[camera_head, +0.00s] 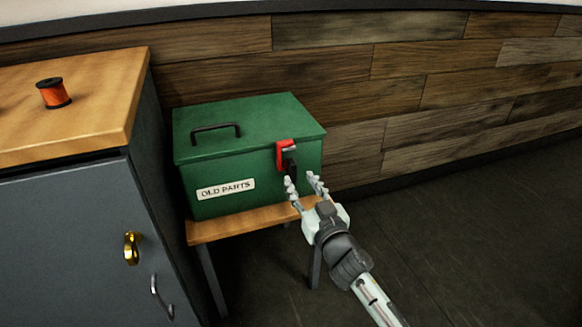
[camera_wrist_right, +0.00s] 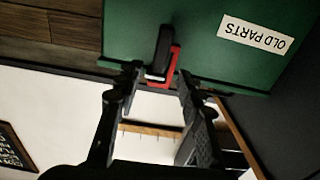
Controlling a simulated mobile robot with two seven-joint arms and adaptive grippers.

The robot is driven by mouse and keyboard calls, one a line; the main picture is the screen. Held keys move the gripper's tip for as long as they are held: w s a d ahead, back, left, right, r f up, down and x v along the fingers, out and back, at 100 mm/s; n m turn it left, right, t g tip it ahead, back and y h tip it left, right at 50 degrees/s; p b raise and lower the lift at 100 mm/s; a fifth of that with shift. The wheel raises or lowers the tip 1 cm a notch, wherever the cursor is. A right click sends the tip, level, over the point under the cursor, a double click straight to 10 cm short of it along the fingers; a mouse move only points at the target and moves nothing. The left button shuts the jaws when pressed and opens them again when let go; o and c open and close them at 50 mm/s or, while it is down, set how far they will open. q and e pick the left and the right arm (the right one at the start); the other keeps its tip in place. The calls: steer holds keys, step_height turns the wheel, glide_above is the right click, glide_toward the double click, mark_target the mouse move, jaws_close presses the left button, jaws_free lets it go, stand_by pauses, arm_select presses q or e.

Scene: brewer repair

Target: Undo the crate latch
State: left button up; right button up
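The green crate (camera_head: 215,150), labelled "OLD PARTS", stands on a small wooden bench (camera_head: 240,224) with its lid down. Its latch has a red frame (camera_head: 282,150) and a black part (camera_head: 290,166) on the right side of the crate's front. In the right wrist view, which looks upside down, the black part (camera_wrist_right: 159,50) and red frame (camera_wrist_right: 164,83) lie at the fingertips, roughly between them. My right gripper (camera_head: 301,179) is open just in front of the latch; it also shows in the wrist view (camera_wrist_right: 158,76). I cannot tell whether a finger touches. My left gripper is out of view.
A grey cabinet (camera_head: 75,235) with a wooden top stands close on the left, with an orange spool (camera_head: 54,92) on it and a brass lock (camera_head: 131,248) on its front. A plank wall (camera_head: 420,90) is behind. The dark floor (camera_head: 480,230) at right is clear.

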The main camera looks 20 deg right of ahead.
mark_target(294, 170)
steer(key=shift+w+a, duration=0.1)
steer(key=shift+w, duration=2.6)
jaws_close()
